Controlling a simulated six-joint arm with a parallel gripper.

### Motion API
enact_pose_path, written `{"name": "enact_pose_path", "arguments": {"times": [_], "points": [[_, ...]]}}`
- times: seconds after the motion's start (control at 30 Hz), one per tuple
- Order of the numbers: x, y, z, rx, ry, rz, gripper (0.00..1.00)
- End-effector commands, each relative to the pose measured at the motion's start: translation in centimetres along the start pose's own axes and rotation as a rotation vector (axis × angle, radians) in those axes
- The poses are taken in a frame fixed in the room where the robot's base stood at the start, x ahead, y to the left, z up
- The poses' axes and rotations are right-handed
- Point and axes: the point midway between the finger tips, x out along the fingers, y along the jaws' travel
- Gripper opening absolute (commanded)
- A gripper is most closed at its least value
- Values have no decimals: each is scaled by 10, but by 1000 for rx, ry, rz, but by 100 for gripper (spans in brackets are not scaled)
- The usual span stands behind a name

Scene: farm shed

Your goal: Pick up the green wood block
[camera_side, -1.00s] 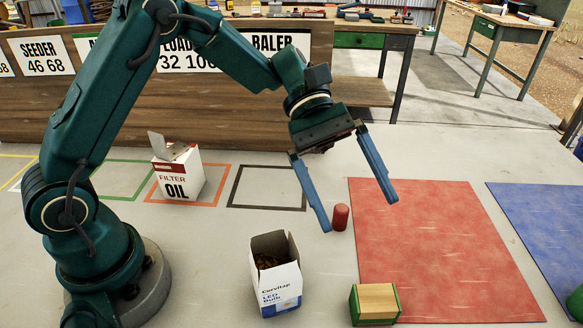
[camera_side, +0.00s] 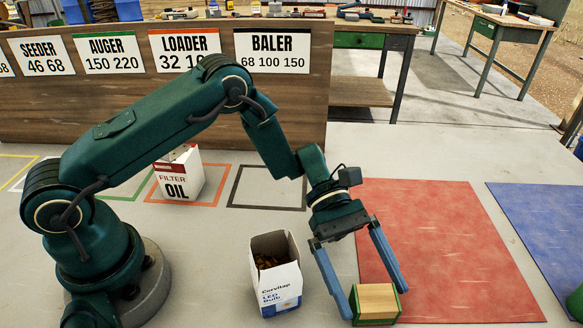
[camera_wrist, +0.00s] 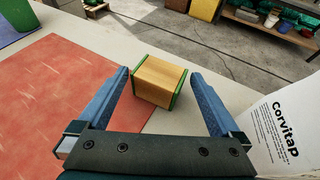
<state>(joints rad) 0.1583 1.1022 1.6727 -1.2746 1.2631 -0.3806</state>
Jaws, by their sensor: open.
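The green wood block (camera_side: 376,303) has a pale wood body with green ends. In the wrist view the block (camera_wrist: 158,80) lies ahead between the finger lines, turned slightly. My gripper (camera_side: 375,303) is open, with its two blue fingers reaching down on either side of the block in the side view. In the wrist view my gripper (camera_wrist: 163,75) has its fingertips around the near part of the block, with gaps visible. Whether a finger touches it I cannot tell.
An open white LED bulb box (camera_side: 276,275) stands left of the block; it also shows close by my right finger in the wrist view (camera_wrist: 290,130). An oil filter box (camera_side: 180,175) stands behind.

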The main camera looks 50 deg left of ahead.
Motion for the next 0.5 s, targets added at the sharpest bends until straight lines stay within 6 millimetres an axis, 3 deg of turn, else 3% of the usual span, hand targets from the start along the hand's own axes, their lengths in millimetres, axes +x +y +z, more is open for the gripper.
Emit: {"name": "enact_pose_path", "arguments": {"times": [0.3, 0.5], "points": [[42, 0, 3, 0, 1, -5, 100], [52, 1, 3, 0, 2, -1, 100]]}}
